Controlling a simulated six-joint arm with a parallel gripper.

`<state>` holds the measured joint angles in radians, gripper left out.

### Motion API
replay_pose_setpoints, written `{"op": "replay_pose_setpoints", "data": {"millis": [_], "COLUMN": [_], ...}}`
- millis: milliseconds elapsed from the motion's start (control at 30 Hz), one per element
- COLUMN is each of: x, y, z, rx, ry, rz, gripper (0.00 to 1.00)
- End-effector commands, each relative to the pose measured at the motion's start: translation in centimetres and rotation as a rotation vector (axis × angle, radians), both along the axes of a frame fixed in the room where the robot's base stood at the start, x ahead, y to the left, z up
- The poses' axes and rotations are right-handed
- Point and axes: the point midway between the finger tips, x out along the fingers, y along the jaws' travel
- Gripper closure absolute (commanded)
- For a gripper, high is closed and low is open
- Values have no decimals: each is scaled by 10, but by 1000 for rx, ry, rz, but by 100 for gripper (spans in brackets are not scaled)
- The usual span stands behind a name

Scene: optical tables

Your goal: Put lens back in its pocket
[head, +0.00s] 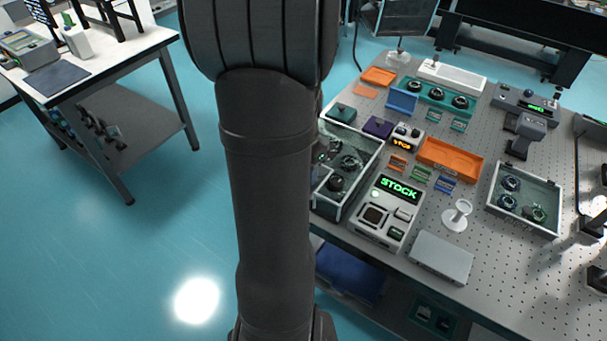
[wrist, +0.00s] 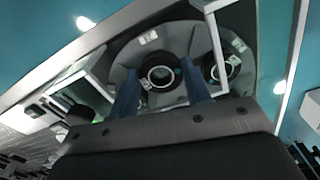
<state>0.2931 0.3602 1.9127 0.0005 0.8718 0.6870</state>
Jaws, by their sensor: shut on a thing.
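In the wrist view my gripper (wrist: 160,88) has its two blue fingers on either side of a round lens (wrist: 160,73) in a dark ring mount, and is shut on it. A second dark-ringed lens (wrist: 226,66) is just to the right of the fingers. In the head view my arm covers the left part of the clear-walled tray (head: 367,172), where dark round lens mounts (head: 350,162) show. My gripper cannot be made out there. I cannot tell which place is the lens's pocket.
A box with a green STOCK display (head: 398,188) stands right of the tray. A teal rack (head: 425,93) holds dark round parts at the back. Another clear-walled tray (head: 494,199) holds several lenses at the right. An orange tray (head: 450,160) lies between.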

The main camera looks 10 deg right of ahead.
Motion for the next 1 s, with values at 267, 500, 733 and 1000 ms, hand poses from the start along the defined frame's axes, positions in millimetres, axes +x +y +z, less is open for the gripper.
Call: {"op": "replay_pose_setpoints", "data": {"millis": [267,500,733,1000], "x": [0,0,0,0], "y": [0,0,0,0], "z": [-20,-22,-22,-19], "rx": [0,0,0,0], "ry": [-1,0,0,-1], "rz": [-1,-1,-1,-1], "gripper": [82,82,34,34]}}
